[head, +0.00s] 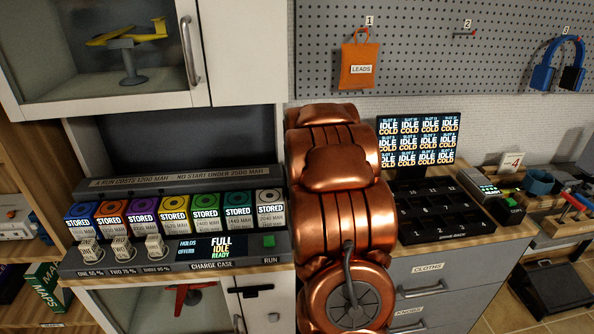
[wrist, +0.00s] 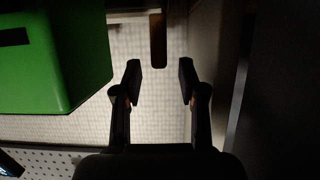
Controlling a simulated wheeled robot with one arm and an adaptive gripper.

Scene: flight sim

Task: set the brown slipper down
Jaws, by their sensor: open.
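My gripper (wrist: 160,80) is open in the wrist view, with its two dark fingers apart and nothing between the tips. A narrow brown upright shape (wrist: 158,42) shows just beyond the fingertips, in line with the gap. I cannot tell whether it is the brown slipper. No slipper can be made out in the head view. There my own copper arm fills the middle and the gripper is not seen.
A large green block (wrist: 55,55) stands close to the left of my gripper, and a dark wall or panel lies to the right. In the head view, a charge case (head: 180,255) and a black rack (head: 440,205) flank my arm. Cabinets (head: 105,55) hang upper left.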

